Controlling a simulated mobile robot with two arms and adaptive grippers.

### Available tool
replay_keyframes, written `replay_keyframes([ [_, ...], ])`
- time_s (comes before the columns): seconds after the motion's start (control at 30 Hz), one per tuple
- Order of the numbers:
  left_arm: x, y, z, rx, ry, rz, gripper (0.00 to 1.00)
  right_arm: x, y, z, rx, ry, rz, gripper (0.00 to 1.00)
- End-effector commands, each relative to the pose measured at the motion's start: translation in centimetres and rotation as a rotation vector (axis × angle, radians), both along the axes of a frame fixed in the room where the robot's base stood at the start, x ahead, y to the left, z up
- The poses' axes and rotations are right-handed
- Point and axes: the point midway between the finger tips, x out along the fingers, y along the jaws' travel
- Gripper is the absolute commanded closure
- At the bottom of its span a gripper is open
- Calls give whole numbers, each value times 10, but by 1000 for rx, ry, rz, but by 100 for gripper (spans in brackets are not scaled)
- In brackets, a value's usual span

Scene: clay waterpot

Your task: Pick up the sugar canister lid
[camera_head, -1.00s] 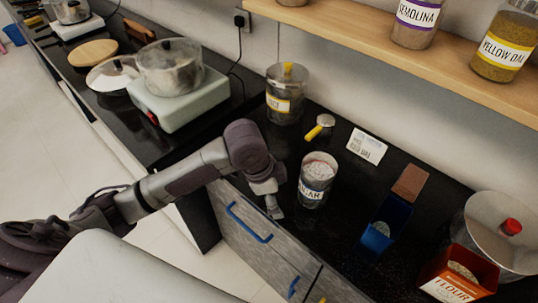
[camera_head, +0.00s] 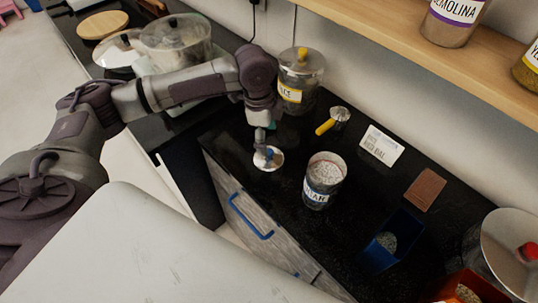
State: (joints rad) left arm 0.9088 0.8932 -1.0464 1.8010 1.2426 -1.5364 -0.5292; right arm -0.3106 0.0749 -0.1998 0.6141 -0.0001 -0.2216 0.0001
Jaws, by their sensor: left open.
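A round, pale metallic lid with a blue knob (camera_head: 268,159) lies on the counter left of the canister. My left gripper (camera_head: 264,147) points down directly over this lid, at its knob. Its fingers are small here and partly merge with the knob; it is open, and I cannot tell whether it touches. My right gripper is not in view.
A yellow-knobbed jar (camera_head: 300,82) stands behind my left gripper. A yellow-handled scoop (camera_head: 334,121), a white card (camera_head: 382,145), a brown slab (camera_head: 425,189) and a blue box (camera_head: 391,243) lie to the right. A wooden shelf (camera_head: 430,60) overhangs the back.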

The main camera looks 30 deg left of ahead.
Motion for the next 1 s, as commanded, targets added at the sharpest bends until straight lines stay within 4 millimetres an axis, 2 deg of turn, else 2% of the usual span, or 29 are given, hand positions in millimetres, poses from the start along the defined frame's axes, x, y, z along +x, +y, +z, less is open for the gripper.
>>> replay_keyframes([
  [0.23,-1,-2,-20,1,1,-1,17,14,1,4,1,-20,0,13],
  [0.4,-2,-6,-47,0,2,-1,17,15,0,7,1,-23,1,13],
  [0.5,-1,-6,-55,0,-1,-1,17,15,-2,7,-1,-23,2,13],
  [0.77,-1,-6,-58,1,-2,-1,17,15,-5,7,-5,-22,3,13],
  [1.0,-1,-6,-58,1,-2,-1,55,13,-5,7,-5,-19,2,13],
])
